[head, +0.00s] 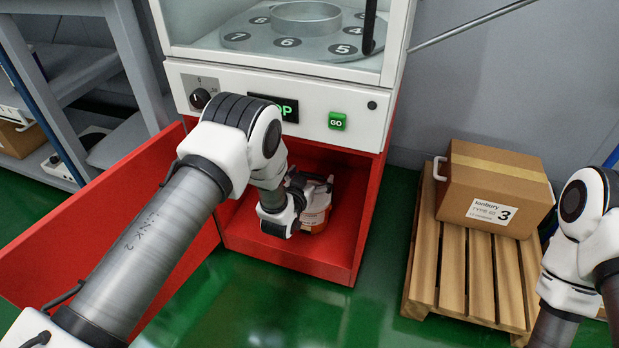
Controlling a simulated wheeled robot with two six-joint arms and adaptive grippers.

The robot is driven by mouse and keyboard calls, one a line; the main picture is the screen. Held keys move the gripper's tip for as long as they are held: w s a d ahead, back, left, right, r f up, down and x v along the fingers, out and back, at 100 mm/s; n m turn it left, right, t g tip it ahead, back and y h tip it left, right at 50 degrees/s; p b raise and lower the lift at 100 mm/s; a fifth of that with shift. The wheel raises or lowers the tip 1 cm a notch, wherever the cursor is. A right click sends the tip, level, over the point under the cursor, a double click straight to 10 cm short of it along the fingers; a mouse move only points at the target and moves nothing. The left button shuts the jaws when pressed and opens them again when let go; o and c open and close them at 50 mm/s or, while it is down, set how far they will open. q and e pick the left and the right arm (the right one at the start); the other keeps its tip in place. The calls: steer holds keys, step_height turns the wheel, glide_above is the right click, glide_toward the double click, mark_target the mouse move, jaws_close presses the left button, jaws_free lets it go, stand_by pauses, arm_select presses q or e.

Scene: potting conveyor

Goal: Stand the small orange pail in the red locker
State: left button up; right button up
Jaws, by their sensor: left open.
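The small orange pail (318,214) stands, apparently upright, on the floor of the red locker (343,250). Its orange side and pale rim show only in part. The locker is the low red compartment under the white machine, and its red door (125,225) hangs open to the left. My left gripper (300,184) is inside the locker, open, right at the pail's upper left side. My wrist hides the pail's left part, and I cannot tell if the fingers touch it. My right arm shows at the right edge, but its gripper is out of view.
The machine above has a control panel with a green GO button (337,121) and a knob (200,98). A cardboard box (490,185) with a handle sits on a wooden pallet (452,270) at right. Grey shelving (75,70) stands at left. Green floor in front is clear.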

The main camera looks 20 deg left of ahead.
arm_select(q)
steer(key=d+p+v, duration=0.1)
steer(key=p+v, duration=0.4)
steer(key=v, duration=0.7)
steer(key=s+a+f+g+y, duration=0.1)
steer(key=s+a+f+g, duration=0.1)
steer(key=s+f+g, duration=0.4)
steer(key=s+a+f+g, duration=0.2)
steer(key=s+f, duration=0.1)
steer(key=s, duration=0.5)
steer(key=s+a+f+n+g, duration=0.1)
steer(key=s+g, duration=0.7)
steer(key=s, duration=1.2)
steer(key=shift+s+a+f, duration=0.15)
steer(key=shift+f, duration=0.05)
